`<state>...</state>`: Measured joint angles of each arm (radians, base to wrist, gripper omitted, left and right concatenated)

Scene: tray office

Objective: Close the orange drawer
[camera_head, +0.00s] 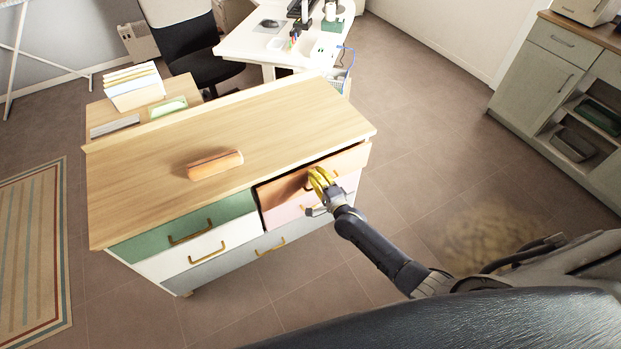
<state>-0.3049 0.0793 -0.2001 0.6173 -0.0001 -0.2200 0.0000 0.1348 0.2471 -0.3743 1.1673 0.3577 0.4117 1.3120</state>
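The orange drawer (347,162) is at the top right of the wooden-topped dresser (135,178). It stands partly open, with its front out past the top's edge and a dark gap behind it. My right gripper (319,184), with yellow fingers, is at the middle of the drawer front, over the place of its handle. The handle is mostly hidden behind the fingers, so I cannot tell whether they touch or grip it. My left gripper is not in view.
An orange-brown cylinder (215,165) lies on the dresser top. Green (150,243), white and grey drawers are shut around it, and a pink drawer (283,214) sits below the orange one. A desk (240,45) and office chair stand behind. Floor to the right is clear.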

